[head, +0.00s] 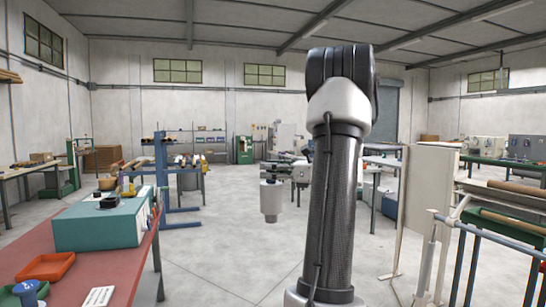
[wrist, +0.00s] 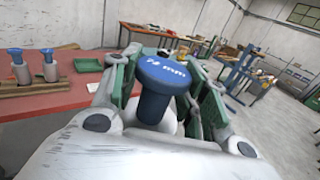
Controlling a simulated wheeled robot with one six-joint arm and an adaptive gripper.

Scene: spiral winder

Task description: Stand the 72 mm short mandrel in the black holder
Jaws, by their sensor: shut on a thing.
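My gripper (wrist: 163,82) is shut on the short mandrel (wrist: 160,85), its green-padded fingers on either side. The mandrel has a wide blue round head with white lettering that reads as 72 mm, and a darker blue shank. Its lower end is hidden by my gripper. It is held clear of the red-topped table. I cannot make out the black holder for certain. A small black block (head: 110,202) sits on a teal box on the table in the head view, and I cannot tell whether it is the holder.
The red table (head: 95,235) carries the teal box (head: 98,226), an orange-red tray (head: 45,267) and a blue-topped piece (head: 27,289). In the wrist view, two blue-topped mandrels (wrist: 49,65) stand in a wooden rack (wrist: 35,85). Open floor (head: 225,255) lies right of the table.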

